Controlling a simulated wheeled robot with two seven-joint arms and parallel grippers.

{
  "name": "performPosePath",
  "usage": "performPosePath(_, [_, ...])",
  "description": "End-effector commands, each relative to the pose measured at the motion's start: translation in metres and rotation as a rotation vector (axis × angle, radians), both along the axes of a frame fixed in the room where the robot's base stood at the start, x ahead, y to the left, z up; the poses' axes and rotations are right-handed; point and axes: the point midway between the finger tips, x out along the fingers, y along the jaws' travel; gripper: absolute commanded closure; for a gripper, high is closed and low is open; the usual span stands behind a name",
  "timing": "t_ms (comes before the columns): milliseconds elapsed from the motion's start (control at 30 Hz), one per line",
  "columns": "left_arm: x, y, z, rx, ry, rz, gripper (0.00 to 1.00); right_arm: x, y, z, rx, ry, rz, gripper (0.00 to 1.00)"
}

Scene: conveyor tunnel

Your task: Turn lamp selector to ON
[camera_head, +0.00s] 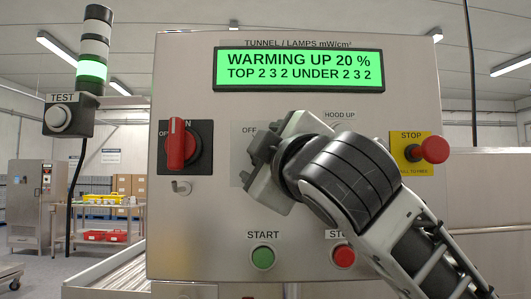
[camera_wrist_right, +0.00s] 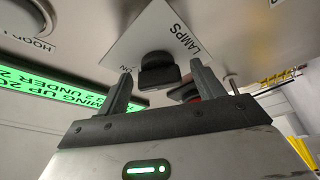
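The lamp selector is a black knob (camera_wrist_right: 158,72) on a white plate (camera_wrist_right: 150,35) lettered LAMPS, seen in the right wrist view. In the head view my right gripper and wrist cover the knob; only the left part of the plate (camera_head: 237,155) with the word OFF shows. My right gripper (camera_wrist_right: 162,70) is at the plate with its two fingers apart, one on each side of the knob. Gaps show between the knob and both fingers, so it is open. The display (camera_head: 298,70) is lit green and reads WARMING UP 20 %. My left gripper is not in view.
A red rotary switch (camera_head: 177,147) sits left of the plate. A green START button (camera_head: 263,257) and a red stop button (camera_head: 343,255) are below. A red emergency button (camera_head: 434,149) sticks out at right. A lamp tower (camera_head: 93,50) glows green at left.

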Motion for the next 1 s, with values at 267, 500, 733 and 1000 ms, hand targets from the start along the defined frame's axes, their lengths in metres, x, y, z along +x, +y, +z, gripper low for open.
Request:
performPosePath(267, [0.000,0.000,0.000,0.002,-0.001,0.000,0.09,-0.001,0.000,0.000,0.000,-0.003,0.001,0.33])
performPosePath(500, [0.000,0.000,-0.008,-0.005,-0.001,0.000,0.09,-0.026,-0.009,-0.006,0.000,-0.008,0.002,0.33])
performPosePath(733, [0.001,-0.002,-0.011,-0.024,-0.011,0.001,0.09,-0.078,-0.027,-0.018,0.000,-0.007,0.003,0.33])
performPosePath(1000, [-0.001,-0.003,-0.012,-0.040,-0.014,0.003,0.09,-0.129,-0.045,-0.027,0.000,-0.005,0.003,0.33])
